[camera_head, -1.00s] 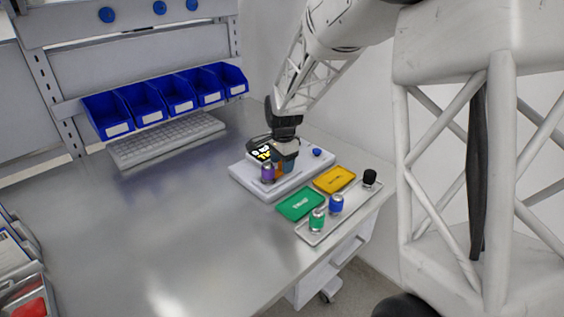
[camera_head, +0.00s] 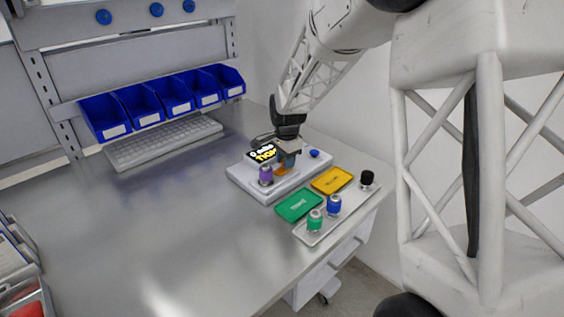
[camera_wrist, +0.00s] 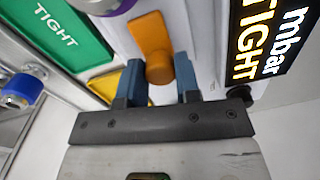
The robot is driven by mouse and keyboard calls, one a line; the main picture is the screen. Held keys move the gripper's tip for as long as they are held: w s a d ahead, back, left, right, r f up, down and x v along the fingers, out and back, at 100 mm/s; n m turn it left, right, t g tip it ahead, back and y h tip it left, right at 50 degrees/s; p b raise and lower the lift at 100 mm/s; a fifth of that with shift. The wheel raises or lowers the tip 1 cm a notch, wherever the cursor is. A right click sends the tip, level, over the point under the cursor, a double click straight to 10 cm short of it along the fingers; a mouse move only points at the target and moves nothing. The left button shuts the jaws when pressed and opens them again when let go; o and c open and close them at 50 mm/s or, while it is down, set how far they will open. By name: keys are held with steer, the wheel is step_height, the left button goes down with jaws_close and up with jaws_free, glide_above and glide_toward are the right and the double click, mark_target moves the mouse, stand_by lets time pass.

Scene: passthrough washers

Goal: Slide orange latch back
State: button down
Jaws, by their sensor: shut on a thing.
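The orange latch (camera_head: 281,170) sits on a pale flat fixture (camera_head: 240,178), beside a purple-topped cylinder (camera_head: 265,176). My gripper (camera_head: 289,161) is low over the fixture at the latch. In the wrist view my gripper (camera_wrist: 160,78) has its two blue-grey fingers on either side of the round knob of the orange latch (camera_wrist: 152,38), shut on it. The latch's flat arm extends away from the fingers, beside the purple-topped part (camera_wrist: 108,5). A black display (camera_wrist: 268,40) on the fixture reads "mbar" and "TIGHT"; its upper line is too small to read in the head view.
A green tray (camera_head: 298,205) marked "TIGHT" and a yellow tray (camera_head: 332,180) lie in front of the fixture. A grey strip (camera_head: 312,238) holds green, blue and black-topped cylinders. A blue knob (camera_head: 314,153) is at the fixture's right.

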steer(key=shift+w+d, duration=0.1)
steer(key=c, duration=0.8)
jaws_free()
steer(key=shift+r, duration=0.15)
steer(key=shift+d+r, duration=0.1)
steer(key=shift+r, duration=3.7)
steer(key=shift+s, duration=0.2)
